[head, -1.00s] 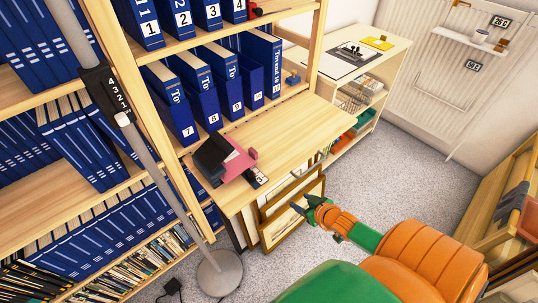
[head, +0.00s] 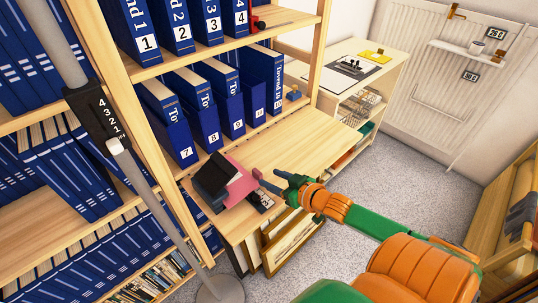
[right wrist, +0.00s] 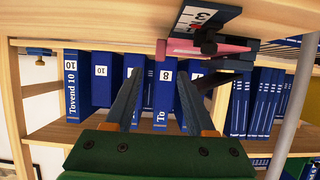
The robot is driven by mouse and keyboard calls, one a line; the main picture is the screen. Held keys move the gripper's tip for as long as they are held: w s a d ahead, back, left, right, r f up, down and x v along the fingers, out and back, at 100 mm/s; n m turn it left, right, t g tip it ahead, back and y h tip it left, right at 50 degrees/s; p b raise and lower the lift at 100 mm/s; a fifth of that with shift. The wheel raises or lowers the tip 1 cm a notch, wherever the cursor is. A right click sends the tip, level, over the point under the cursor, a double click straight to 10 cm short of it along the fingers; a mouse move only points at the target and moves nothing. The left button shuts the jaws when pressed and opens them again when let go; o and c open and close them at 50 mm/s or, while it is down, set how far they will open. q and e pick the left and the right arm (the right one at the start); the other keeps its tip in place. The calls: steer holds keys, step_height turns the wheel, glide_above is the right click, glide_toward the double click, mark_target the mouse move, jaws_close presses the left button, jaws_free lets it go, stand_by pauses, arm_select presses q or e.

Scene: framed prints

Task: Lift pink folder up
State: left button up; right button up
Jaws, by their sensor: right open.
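The pink folder (head: 242,183) stands on the wooden shelf ledge, beside a black folder or box (head: 212,177). In the right wrist view, which looks upside down, the pink folder (right wrist: 180,50) is at the top, above and right of the fingers. My right gripper (head: 271,181) is just right of the pink folder in the head view. Its two fingers (right wrist: 158,80) are apart with nothing between them; blue binders show behind. I cannot tell whether a finger touches the folder. My left gripper is out of view.
Blue numbered binders (head: 205,125) fill the shelves behind the ledge (head: 275,145). A small dark item (head: 261,201) lies by the ledge's front edge. Framed prints (head: 287,238) lean below it. A grey pole (head: 155,195) stands at left. The ledge's right side is clear.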

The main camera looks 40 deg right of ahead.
mark_target(258, 172)
steer(key=shift+s+r, duration=0.1)
steer(key=shift+s, duration=0.1)
steer(key=b+x, duration=0.2)
steer(key=x, duration=0.5)
steer(key=shift+w, duration=0.1)
jaws_close()
